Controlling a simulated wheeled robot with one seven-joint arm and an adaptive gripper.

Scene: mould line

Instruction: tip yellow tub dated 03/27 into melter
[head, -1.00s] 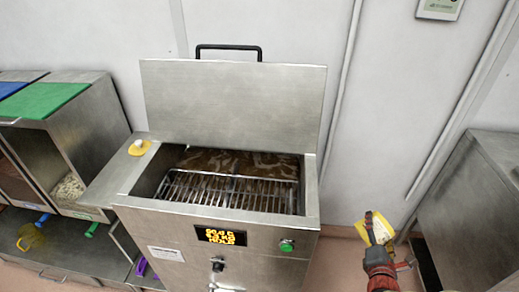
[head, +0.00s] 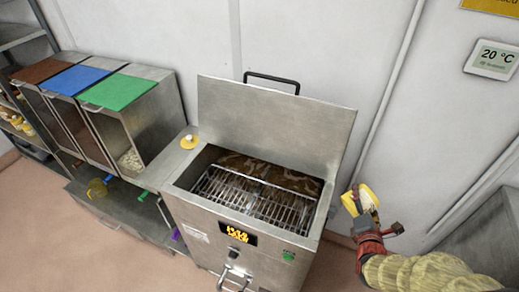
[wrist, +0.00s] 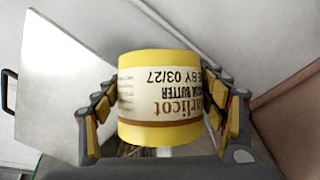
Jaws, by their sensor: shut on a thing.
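The yellow tub (wrist: 160,100) is between the fingers in the wrist view. Its label is upside down there and reads BY 03/27 and "butter". In the head view the tub (head: 366,196) is right of the melter and looks tilted. My gripper (head: 364,212) is shut on it; its fingers (wrist: 163,110) press on both sides of the tub. The melter (head: 262,198) is a steel box with its lid (head: 275,125) standing open at the back. A wire grate (head: 255,195) lies inside over brown melted matter. The tub is outside the melter's opening.
Bins with brown, blue and green (head: 114,92) lids stand at the left. A small yellow knob-like item (head: 190,142) sits on the melter's left ledge. A steel unit (head: 480,235) is at the far right. A wall display (head: 492,58) reads 20 °C.

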